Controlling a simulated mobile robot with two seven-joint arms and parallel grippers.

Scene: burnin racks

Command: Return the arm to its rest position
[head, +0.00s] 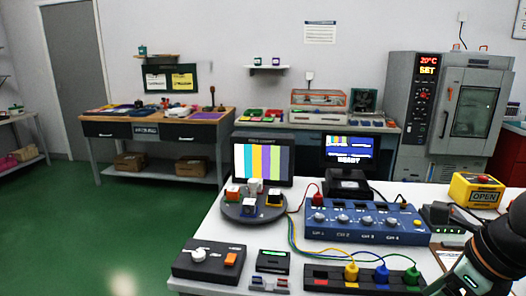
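My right arm (500,243) comes in at the lower right edge, over the right end of the white bench (215,230). Its gripper end (440,284) reaches down toward the bottom edge of the head view, beside the right end of the black strip with coloured plugs (330,283). The fingers are dark and partly cut off, so I cannot tell whether they are open or hold anything. My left arm and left gripper are not in view.
Near the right arm are the blue channel box (365,222), a yellow OPEN button box (476,190) and coloured cables. A round turntable (254,213), monitor (262,160) and knob box (208,260) stand left. Green floor (100,230) is clear at left.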

